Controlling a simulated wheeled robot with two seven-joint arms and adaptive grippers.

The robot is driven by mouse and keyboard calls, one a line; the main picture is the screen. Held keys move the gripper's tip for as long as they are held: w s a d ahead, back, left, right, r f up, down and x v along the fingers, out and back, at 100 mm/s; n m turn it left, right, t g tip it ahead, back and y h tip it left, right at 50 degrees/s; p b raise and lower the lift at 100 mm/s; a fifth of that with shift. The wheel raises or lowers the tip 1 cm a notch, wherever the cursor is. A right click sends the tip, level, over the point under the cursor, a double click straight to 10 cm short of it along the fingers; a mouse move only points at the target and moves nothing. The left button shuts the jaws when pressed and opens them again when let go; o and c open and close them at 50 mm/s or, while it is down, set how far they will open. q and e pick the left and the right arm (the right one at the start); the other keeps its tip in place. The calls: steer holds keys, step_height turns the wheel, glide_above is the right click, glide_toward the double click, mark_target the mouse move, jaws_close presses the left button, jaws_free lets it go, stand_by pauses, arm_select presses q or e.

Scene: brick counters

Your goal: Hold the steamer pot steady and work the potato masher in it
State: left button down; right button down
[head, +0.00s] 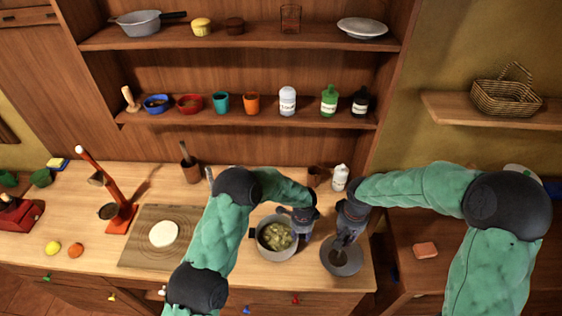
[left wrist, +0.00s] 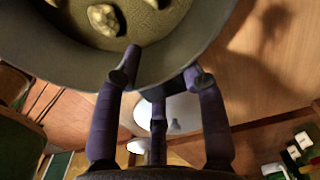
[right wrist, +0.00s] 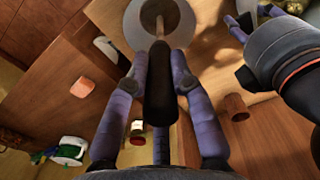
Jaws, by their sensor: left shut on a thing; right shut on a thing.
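The grey steamer pot (head: 273,258) stands on the counter with yellowish chunks (head: 276,236) inside. My left gripper (head: 301,217) is shut on the pot's rim at its back right. In the left wrist view its fingers (left wrist: 160,75) straddle the pot's edge (left wrist: 62,57). My right gripper (head: 347,228) is shut on the potato masher, right of the pot. In the right wrist view the masher's black handle (right wrist: 161,85) is between the fingers, its shaft reaching down to a grey round dish (head: 342,270). The masher's lower end is apart from the pot; its contact with the dish is unclear.
A board with white dough (head: 163,234) lies left of my left arm, beside a red stand (head: 121,219). A brown cup (head: 317,176) and white bottle (head: 340,177) stand behind the grippers. Shelves with bowls and bottles line the wall. The counter ends just right of the dish.

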arm_select(q)
steer(key=shift+s+f, duration=0.15)
steer(key=shift+s, duration=0.05)
steer(key=c, duration=0.6)
jaws_free()
steer(key=shift+c, duration=0.2)
steer(key=shift+w, duration=0.1)
steer(key=shift+w+r, duration=0.1)
steer(key=shift+r, duration=0.65)
step_height(320, 180, up, 11)
steer(key=shift+f, duration=0.2)
